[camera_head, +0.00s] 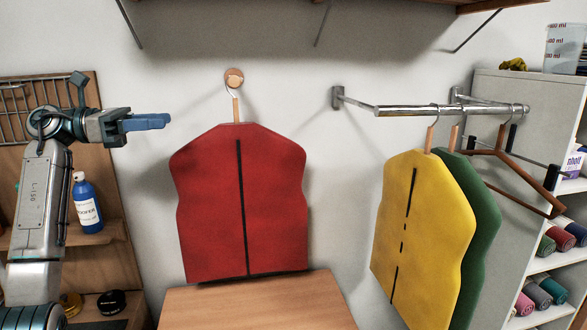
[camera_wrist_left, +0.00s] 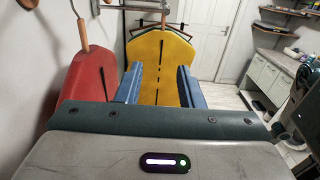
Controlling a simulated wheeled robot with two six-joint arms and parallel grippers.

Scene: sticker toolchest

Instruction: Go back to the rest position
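My left gripper (camera_head: 160,121) is raised at the left of the head view, pointing right, with its blue fingers seen side-on. In the left wrist view its two fingers (camera_wrist_left: 159,68) stand wide apart with nothing between them. It is left of and apart from the red vest (camera_head: 215,200), which hangs by a hanger from a round wall hook (camera_head: 234,76). A yellow vest (camera_head: 430,215) and a green vest (camera_head: 483,210) hang on the metal rail (camera_head: 430,110) at the right. The yellow vest also shows beyond the fingers in the left wrist view (camera_wrist_left: 160,70). My right gripper is not in view.
A bare brown hanger (camera_head: 500,152) hangs on the rail. A wooden surface (camera_head: 255,305) lies below the red vest. At the left, a wooden shelf unit (camera_head: 110,180) holds a blue bottle (camera_head: 87,205). White shelves with rolls stand far right. Space between gripper and red vest is clear.

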